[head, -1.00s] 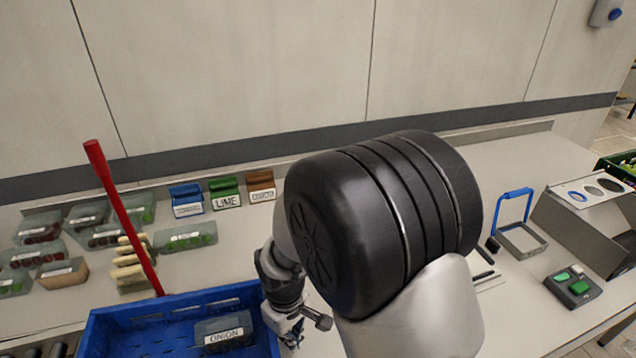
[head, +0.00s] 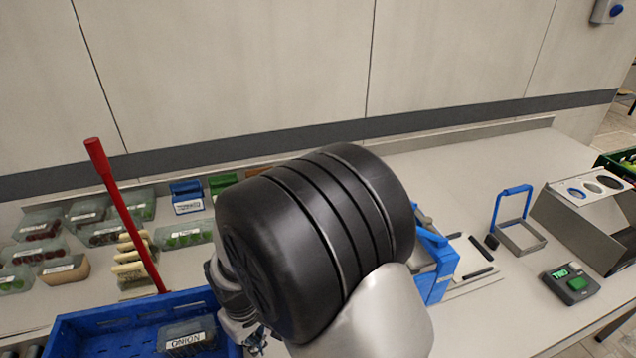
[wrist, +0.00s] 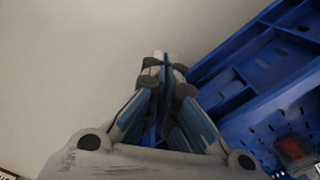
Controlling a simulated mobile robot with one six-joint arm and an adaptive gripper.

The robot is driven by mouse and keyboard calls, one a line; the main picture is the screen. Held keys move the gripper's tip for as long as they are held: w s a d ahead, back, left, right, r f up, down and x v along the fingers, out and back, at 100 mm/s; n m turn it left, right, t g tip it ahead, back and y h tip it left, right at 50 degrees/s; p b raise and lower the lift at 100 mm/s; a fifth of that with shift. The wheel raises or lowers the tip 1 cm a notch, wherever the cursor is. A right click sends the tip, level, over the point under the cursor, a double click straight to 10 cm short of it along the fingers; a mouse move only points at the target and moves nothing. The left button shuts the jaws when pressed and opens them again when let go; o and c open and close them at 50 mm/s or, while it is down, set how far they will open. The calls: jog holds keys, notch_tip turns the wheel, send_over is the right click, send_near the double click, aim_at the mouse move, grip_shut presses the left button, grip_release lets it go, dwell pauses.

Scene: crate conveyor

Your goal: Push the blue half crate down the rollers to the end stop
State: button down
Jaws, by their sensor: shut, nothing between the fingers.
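The blue half crate (head: 105,325) sits at the lower left of the head view, cut off by the bottom edge. A clear tub labelled ONION (head: 187,338) lies inside it. My gripper (head: 257,342) is just right of the crate, mostly hidden behind my black arm joint. In the wrist view my gripper (wrist: 161,58) is shut and empty, its fingertips close to the outside of the crate wall (wrist: 232,50). I cannot tell whether they touch. The end stop cannot be made out, and the rollers are barely in view.
A red pole (head: 125,215) leans behind the crate. Several clear produce tubs (head: 183,235) stand along the back left.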

jog(key=shift+s+a, duration=0.2)
jog(key=shift+a, duration=0.35)
jog(key=shift+s+a, duration=0.2)
jog(key=shift+a, duration=0.3)
jog(key=w+d+r+p, duration=0.1)
jog(key=d+r+p, duration=0.2)
jog(key=r+p, duration=0.6)
notch_tip(320, 180, up, 3)
dwell(2.3)
